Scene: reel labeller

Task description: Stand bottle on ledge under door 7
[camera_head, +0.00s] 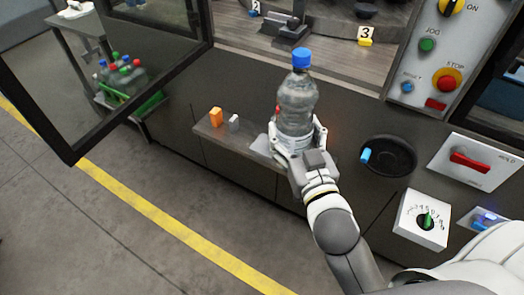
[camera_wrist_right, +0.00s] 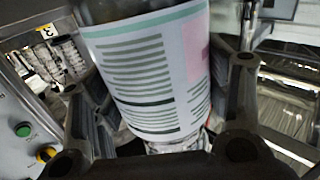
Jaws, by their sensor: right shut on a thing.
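A clear bottle with a blue cap (camera_head: 297,100) stands upright in my right gripper (camera_head: 297,145). The gripper is shut around the lower part of the bottle. In the right wrist view the bottle's white printed label (camera_wrist_right: 150,75) fills the middle, with a finger on each side. In the head view the bottle is in front of the machine's dark front panel, over the right part of the ledge (camera_head: 215,131). The gripper hides whether the bottle's base touches the ledge. No door number 7 is legible. My left gripper is not in view.
An open glass door (camera_head: 120,60) swings out at the left. A round black dish (camera_head: 388,156) and control panel (camera_head: 440,60) are to the right. A crate of bottles (camera_head: 130,100) is behind the door.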

